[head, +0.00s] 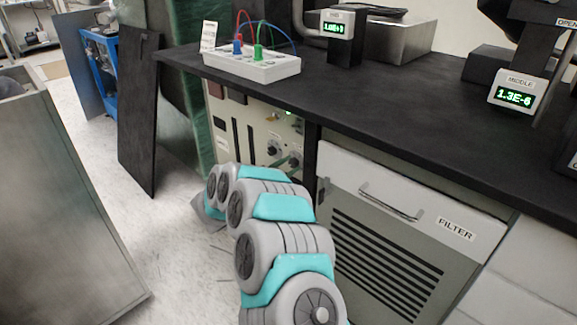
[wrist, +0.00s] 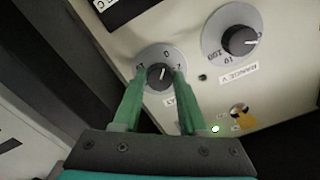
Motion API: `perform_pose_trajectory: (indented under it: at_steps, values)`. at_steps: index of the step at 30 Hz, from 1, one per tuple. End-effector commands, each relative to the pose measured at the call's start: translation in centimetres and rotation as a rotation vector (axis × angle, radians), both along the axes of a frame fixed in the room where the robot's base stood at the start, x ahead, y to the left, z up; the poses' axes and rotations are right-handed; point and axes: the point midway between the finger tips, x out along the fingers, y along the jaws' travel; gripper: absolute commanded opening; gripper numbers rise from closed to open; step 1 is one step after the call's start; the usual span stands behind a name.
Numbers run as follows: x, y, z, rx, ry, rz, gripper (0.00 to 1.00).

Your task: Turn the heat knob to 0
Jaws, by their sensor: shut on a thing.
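The heat knob (wrist: 157,75) is a small black knob on a pale round dial in the wrist view. Its label is partly hidden by a finger, with only the last letters showing. My gripper (wrist: 158,78) has two green fingers, one on each side of the knob, closed on it.
A second, larger dial with a black knob (wrist: 240,41), labelled RANGE V, is right of the heat knob. A small toggle switch (wrist: 240,112) sits below it. The black bench top (head: 400,100) overhangs the panel. A grey cabinet (head: 65,210) stands at left, with pale floor between.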

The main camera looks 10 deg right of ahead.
Motion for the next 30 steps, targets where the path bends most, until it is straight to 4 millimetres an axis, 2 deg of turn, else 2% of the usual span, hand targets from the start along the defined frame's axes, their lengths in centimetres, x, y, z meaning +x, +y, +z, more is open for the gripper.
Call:
perform_pose_trajectory:
  at_steps: [6, 7, 14, 23, 30]
  values:
    - [0.0, 0.1, -0.1, 0.0, 0.001, 0.002, 0.0]
    - [0.0, 0.1, -0.1, 0.0, 0.001, 0.002, 0.44]
    - [0.0, 0.0, 0.0, 0.0, 0.0, 0.001, 0.7]
    - [-0.1, 0.2, 0.0, 0.001, -0.001, 0.001, 0.72]
    - [-1.9, 2.8, -0.2, 0.0, 0.0, 0.005, 0.72]
